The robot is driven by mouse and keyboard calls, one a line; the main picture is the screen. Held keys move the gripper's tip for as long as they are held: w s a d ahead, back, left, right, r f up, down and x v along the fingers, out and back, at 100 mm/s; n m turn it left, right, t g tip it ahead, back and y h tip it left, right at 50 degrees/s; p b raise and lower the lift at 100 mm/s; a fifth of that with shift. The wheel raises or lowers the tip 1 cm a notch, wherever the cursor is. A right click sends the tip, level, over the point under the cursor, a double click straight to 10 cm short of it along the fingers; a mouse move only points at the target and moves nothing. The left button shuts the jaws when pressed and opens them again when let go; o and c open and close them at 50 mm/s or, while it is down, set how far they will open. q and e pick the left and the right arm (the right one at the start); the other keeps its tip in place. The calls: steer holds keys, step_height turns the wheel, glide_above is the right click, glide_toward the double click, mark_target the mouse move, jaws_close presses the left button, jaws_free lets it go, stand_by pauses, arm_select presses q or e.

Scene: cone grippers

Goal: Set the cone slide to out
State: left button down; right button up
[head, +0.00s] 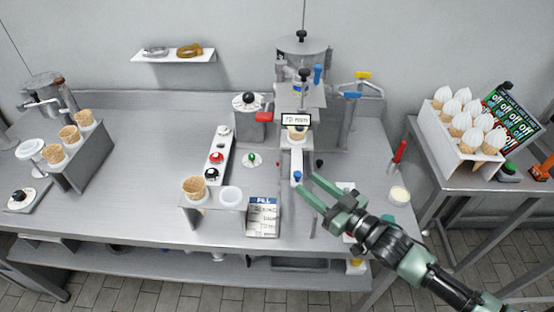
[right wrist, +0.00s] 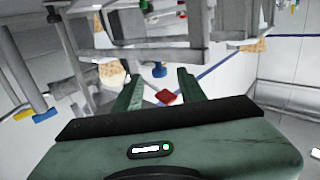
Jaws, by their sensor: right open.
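The cone slide (head: 296,158) is a narrow pale bar running toward me from under the dispenser, with a blue knob (head: 297,176) at its near end. A cone (head: 297,134) sits at the slide's far end, under the nozzle and partly hidden by a small sign. My right gripper (head: 306,183) is open and empty, its fingertips close to the right and near side of the knob. In the right wrist view the blue knob (right wrist: 160,70) shows between the open fingers (right wrist: 160,88), toward their tips; contact cannot be told. My left gripper is not in view.
The dispenser (head: 301,60) stands behind the slide. A stand with a cone (head: 194,188) and a fill card (head: 263,216) are left of my gripper. A red-handled tool (head: 398,152) and a small tub (head: 399,196) lie right. Bare counter lies between.

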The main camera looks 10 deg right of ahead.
mark_target(300, 176)
steer(key=shift+w+r, duration=0.1)
steer(key=shift+r, duration=0.15)
steer(key=p+x, duration=0.1)
steer(key=x, duration=0.3)
steer(key=shift+w+a+r+p, duration=0.15)
steer(key=shift+w+a+p, duration=0.1)
steer(key=shift+w+p, duration=0.1)
steer(key=shift+w+a, duration=0.1)
steer(key=shift+w, duration=0.1)
steer(key=c, duration=0.7)
jaws_close()
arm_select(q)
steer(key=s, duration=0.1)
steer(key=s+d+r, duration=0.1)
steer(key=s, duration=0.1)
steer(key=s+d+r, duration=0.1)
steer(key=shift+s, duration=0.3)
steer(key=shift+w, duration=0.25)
